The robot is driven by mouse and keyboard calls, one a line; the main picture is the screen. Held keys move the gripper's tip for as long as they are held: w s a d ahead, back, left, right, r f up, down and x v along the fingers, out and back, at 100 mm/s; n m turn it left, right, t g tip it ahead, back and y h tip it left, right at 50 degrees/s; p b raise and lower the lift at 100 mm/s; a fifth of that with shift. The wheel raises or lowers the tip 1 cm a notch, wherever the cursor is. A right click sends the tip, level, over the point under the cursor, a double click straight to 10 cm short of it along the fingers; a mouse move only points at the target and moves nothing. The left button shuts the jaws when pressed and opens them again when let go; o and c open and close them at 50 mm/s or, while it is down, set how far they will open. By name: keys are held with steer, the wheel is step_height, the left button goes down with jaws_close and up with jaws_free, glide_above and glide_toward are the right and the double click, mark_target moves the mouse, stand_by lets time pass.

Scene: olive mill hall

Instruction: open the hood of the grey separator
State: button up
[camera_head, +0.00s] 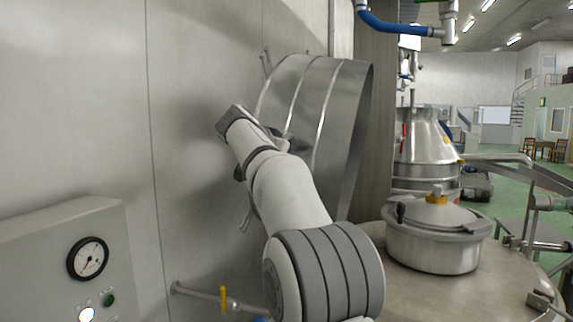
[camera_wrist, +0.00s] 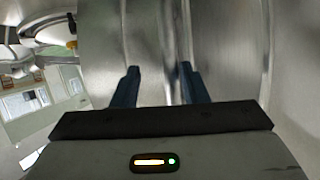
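A curved grey metal shell with raised bands (camera_head: 325,115), which looks like the separator's hood, stands steeply tilted beside the grey wall. Its open side faces right in the head view. My arm reaches up in front of it, and its wrist end covers part of the shell's left edge. My gripper (camera_wrist: 158,72) shows in the wrist view with its two dark blue fingers well apart. Bare metal with a bright vertical ridge (camera_wrist: 172,50) lies behind the gap. I cannot tell whether a finger touches it. No handle shows clearly between the fingers.
A panel with a gauge (camera_head: 88,259) is at the lower left. A pipe with a yellow valve lever (camera_head: 223,298) runs low near my arm. A lidded steel pot (camera_head: 435,240) stands at the right. Green floor (camera_head: 505,182) is open farther back.

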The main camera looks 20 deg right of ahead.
steer(key=shift+b+v, duration=0.4)
steer(key=shift+v, duration=1.95)
steer(key=s+a+f+n+g+y, duration=0.1)
steer(key=s+a+f+n+y, duration=0.2)
steer(key=s+f, duration=0.9)
steer(key=s+a+f+n+g+y, duration=0.2)
steer(key=s+a+f+n+y, duration=0.1)
steer(key=s+f, duration=1)
steer(key=s+a+f+n+g+y, duration=0.2)
steer(key=s+a+f+n+y, duration=0.1)
steer(key=s+f, duration=0.9)
steer(key=a+n, duration=0.1)
steer(key=n, duration=0.1)
steer(key=shift+s+a+f+n+y, duration=0.15)
steer(key=shift+a+f+n+y, duration=0.05)
steer(key=shift+f+n+y, duration=0.2)
steer(key=shift+r, duration=0.1)
